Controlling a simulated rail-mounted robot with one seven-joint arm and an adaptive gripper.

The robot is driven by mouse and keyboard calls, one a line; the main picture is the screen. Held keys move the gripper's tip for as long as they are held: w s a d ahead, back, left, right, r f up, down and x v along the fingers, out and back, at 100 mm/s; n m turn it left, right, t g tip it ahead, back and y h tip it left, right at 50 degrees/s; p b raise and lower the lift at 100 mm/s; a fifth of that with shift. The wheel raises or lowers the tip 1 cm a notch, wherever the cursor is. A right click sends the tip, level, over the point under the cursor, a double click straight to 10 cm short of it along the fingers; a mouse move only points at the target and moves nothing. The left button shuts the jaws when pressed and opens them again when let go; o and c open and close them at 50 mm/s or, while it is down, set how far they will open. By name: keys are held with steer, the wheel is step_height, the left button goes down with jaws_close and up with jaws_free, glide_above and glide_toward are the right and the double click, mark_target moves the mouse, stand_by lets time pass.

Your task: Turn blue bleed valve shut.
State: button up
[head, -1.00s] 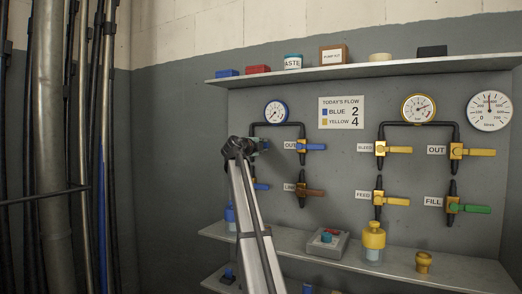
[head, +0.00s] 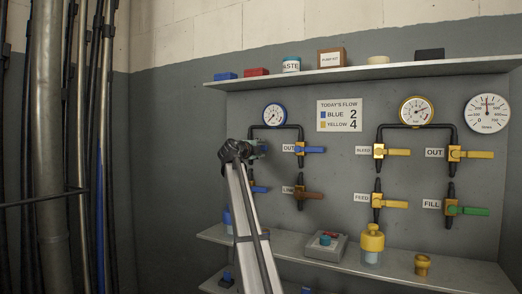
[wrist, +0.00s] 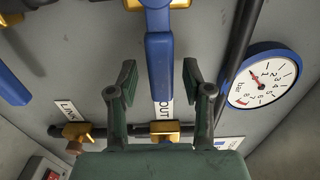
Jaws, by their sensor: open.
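The blue bleed valve shows in the wrist view as a long blue handle (wrist: 160,65) on a gold body (wrist: 156,4) at the top edge. Its handle lies lengthwise, pointing toward the OUT label (wrist: 164,88). My gripper (wrist: 157,82) is open, with one green finger on each side of the handle's free end and a visible gap on both sides. I cannot tell how deep the fingers reach around it. In the head view my gripper (head: 260,149) is at the blue panel's left column and hides the bleed valve and its label.
The blue OUT valve (head: 310,149) and the brown-handled LINK valve (head: 307,194) are close on the right. Another blue handle (head: 260,189) is just below. The blue-rimmed gauge (head: 274,115) and black pipe are above. A shelf (head: 440,276) with a button box (head: 327,247) lies below.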

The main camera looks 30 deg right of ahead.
steer(key=v, duration=1.1)
